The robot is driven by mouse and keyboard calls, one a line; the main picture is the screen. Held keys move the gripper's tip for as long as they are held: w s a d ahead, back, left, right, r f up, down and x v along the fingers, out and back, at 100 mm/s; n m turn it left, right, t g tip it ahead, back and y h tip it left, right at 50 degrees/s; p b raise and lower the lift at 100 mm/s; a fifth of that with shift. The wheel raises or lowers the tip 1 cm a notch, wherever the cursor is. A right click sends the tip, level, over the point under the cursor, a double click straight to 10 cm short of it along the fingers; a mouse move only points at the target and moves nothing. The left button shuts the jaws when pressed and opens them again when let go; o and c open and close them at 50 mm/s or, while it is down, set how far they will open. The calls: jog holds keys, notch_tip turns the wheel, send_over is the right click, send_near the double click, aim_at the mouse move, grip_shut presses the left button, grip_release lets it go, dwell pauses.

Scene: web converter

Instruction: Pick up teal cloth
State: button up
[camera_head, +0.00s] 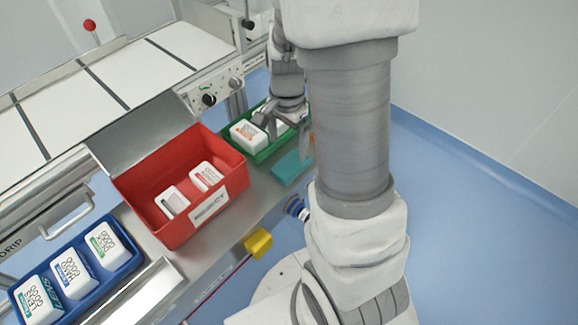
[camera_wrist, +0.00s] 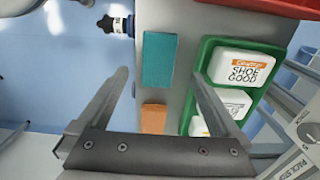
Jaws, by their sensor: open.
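The teal cloth (camera_head: 292,168) lies flat on the metal shelf, just in front of the green tray. In the wrist view the teal cloth (camera_wrist: 159,59) is a folded rectangle, ahead of and between the finger lines. My gripper (camera_head: 285,130) hangs above the shelf near the cloth and the green tray. In the wrist view my gripper (camera_wrist: 160,78) is open and empty, with its fingers spread wide. The cloth is apart from the fingers. My arm hides part of the area right of the cloth in the head view.
A green tray (camera_wrist: 203,60) with white packs stands beside the cloth. An orange block (camera_wrist: 154,118) lies near it. A red bin (camera_head: 145,205), a blue tray (camera_head: 128,275) and a yellow object (camera_head: 258,243) are farther left.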

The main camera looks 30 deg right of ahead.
aim_at(290, 165)
jog(key=f+b, duration=0.1)
jog(key=f, duration=0.1)
jog(key=f+b, duration=0.1)
jog(key=f, duration=0.2)
jog(key=f+b, duration=0.1)
jog(key=f, duration=0.2)
jog(key=shift+d, duration=0.35)
jog(key=c, duration=1.3)
jog(key=shift+o, duration=0.2)
jog(key=shift+r, duration=0.15)
notch_tip(290, 165, up, 4)
jog(key=shift+w+r+p, duration=0.1)
jog(key=shift+r+p, duration=0.15)
jog(key=shift+p, duration=0.9)
jog(key=s+d+r+p, duration=0.1)
jog(key=s+d+r, duration=0.1)
jog(key=s, duration=0.3)
jog(key=s+d+r+p, duration=0.1)
jog(key=s+d+r, duration=0.1)
jog(key=s+r, duration=0.2)
jog(key=shift+s+d+r+p, duration=0.15)
jog(key=shift+s+d+p, duration=0.2)
jog(key=shift+s, duration=0.6)
jog(key=shift+a, duration=0.1)
